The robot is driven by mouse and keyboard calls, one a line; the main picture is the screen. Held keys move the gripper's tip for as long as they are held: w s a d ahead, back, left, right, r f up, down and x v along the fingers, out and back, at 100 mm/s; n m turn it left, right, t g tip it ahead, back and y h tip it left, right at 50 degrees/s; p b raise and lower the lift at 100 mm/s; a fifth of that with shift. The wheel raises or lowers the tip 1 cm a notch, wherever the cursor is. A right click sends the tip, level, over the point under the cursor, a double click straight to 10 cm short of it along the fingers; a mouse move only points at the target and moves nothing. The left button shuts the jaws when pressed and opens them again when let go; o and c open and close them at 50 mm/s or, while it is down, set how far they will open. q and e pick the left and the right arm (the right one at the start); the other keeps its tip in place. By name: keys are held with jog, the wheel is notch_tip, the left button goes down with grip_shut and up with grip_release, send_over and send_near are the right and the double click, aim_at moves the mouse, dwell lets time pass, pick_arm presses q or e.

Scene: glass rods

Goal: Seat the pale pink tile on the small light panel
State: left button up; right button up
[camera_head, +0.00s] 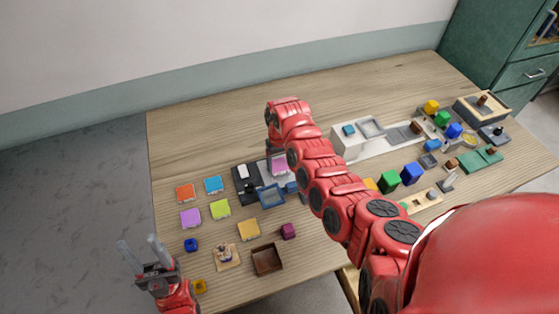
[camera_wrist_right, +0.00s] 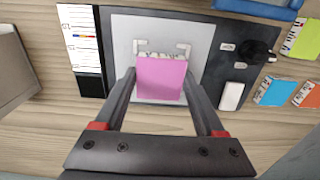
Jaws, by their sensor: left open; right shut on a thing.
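My right gripper (camera_wrist_right: 160,84) is shut on the pink tile (camera_wrist_right: 161,79) and holds it by its side edges. The tile is over the pale grey panel (camera_wrist_right: 125,45) of the dark device (camera_wrist_right: 215,72), in front of two light corner brackets (camera_wrist_right: 182,47). I cannot tell whether it touches the panel. In the head view the pink tile (camera_head: 280,167) shows beside my right arm, which hides part of the device (camera_head: 244,187). My left gripper (camera_head: 139,247) is open and empty at the table's front left corner.
A blue frame (camera_head: 271,196) lies just in front of the device. Orange (camera_head: 185,193), blue (camera_head: 213,184), lime (camera_head: 220,209), lilac (camera_head: 190,218) and yellow (camera_head: 249,230) tiles lie to its left and front. A brown tray (camera_head: 267,259) is nearer. The back left table is clear.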

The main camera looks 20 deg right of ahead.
jog(key=shift+f, duration=0.6)
jog(key=shift+f+b, duration=0.1)
jog(key=shift+b, duration=0.2)
jog(key=o, duration=1.5)
jog(key=shift+r, duration=0.55)
notch_tip(320, 180, up, 4)
jog(key=shift+w+f+b, duration=0.1)
jog(key=shift+b, duration=1)
notch_tip(320, 180, up, 13)
jog(key=shift+d+f+p, duration=0.1)
jog(key=shift+f+p, duration=0.1)
jog(key=shift+p, duration=0.1)
